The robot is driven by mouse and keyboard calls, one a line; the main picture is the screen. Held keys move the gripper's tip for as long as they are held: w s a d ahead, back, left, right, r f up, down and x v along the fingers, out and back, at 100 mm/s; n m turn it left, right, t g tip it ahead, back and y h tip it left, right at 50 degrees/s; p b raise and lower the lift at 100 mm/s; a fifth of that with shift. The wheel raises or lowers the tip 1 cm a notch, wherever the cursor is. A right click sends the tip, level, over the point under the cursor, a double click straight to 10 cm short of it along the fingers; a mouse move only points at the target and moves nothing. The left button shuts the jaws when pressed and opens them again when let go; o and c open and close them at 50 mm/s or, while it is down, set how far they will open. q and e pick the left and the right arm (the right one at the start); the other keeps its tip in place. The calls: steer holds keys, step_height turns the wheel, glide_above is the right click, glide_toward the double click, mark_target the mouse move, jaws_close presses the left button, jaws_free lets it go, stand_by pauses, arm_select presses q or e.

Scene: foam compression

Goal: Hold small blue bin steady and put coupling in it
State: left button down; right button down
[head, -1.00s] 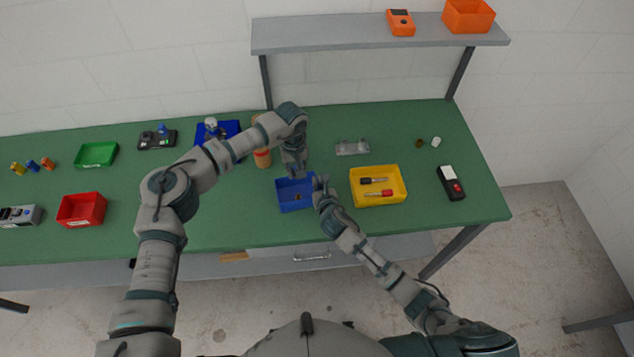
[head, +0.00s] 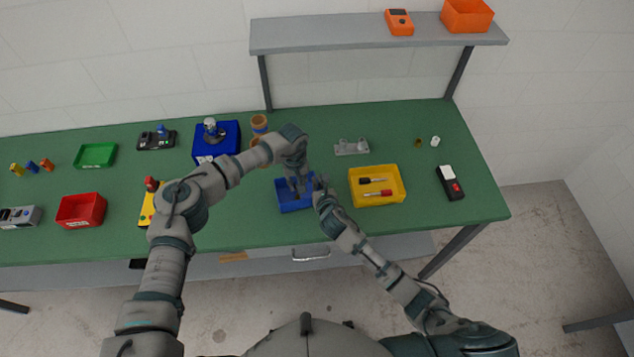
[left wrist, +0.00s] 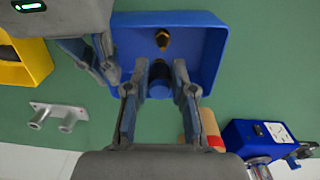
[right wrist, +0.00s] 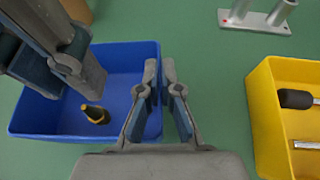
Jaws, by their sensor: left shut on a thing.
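The small blue bin (head: 294,197) stands on the green table in front of me. A brass-and-black fitting (right wrist: 95,114) lies inside it; it also shows in the left wrist view (left wrist: 162,39). My left gripper (left wrist: 160,88) is shut on a dark cylindrical piece (left wrist: 159,70), apparently the coupling, over the bin's opening near one wall. How high it is above the floor is hard to tell. My right gripper (right wrist: 159,75) has its fingertips on either side of the bin's right wall, closed to about the wall's thickness. The head view mostly hides both fingertips.
A yellow bin (head: 399,202) with screwdrivers stands right of the blue bin. A grey metal bracket (head: 351,147) lies behind. A larger blue box (head: 229,137) and orange-brown cylinders (head: 259,122) stand at the back left. A shelf (head: 350,36) overhangs the rear.

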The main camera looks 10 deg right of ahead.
mark_target(297, 182)
arm_select(q)
steer(key=shift+d+f, duration=0.2)
steer(key=shift+f, duration=0.55)
arm_select(e)
steer(key=shift+d, duration=0.15)
arm_select(q)
steer(key=c, duration=0.9)
jaws_free()
steer(key=shift+a, duration=0.15)
step_height(297, 182, up, 12)
steer(key=shift+w+f, duration=0.1)
